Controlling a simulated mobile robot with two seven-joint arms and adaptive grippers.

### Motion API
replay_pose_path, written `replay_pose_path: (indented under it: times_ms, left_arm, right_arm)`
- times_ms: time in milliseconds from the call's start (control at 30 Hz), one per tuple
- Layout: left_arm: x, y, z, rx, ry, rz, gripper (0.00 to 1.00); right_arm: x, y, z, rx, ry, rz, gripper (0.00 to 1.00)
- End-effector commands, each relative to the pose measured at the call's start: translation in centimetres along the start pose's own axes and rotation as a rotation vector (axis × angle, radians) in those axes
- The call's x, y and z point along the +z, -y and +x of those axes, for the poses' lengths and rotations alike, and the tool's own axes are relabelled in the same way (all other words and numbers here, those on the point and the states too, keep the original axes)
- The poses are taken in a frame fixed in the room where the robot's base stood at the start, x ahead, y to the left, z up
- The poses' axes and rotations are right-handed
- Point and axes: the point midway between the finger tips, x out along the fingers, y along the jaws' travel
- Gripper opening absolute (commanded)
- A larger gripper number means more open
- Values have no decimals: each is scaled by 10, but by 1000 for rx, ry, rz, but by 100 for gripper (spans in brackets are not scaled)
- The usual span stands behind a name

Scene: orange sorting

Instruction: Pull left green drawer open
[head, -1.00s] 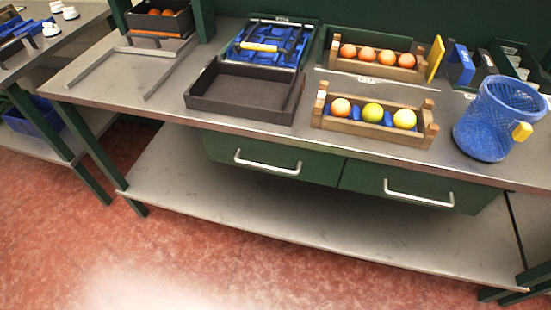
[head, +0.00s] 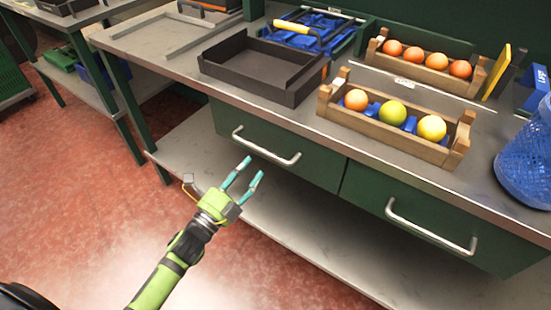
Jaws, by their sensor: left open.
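The left green drawer (head: 310,163) is shut under the bench top, with a silver bar handle (head: 265,150) across its front. The right green drawer (head: 410,210) beside it is also shut, with its own silver handle (head: 430,228). My left gripper (head: 247,178) has two teal fingers spread open and empty. In the picture it is just below the left handle, in front of the bench and apart from it. My right gripper is not in view.
On the bench top stand an empty black tray (head: 225,76), a wooden crate (head: 375,119) with three fruits, another crate (head: 449,82) with several oranges, and a blue mesh basket (head: 527,165). A grey lower shelf (head: 300,232) runs beneath the drawers.

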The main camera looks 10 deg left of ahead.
Motion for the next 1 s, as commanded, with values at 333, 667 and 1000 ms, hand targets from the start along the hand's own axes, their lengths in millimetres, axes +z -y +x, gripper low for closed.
replay_pose_path:
  times_ms: [333,667,1000]
  left_arm:
    - [-1,6,48,-10,-4,8,46]
    - [-1,3,70,-5,-2,5,46]
    - [-1,3,70,-5,-2,5,0]
  right_arm:
    - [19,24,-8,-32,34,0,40]
    - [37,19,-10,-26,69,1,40]
    - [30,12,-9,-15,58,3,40]
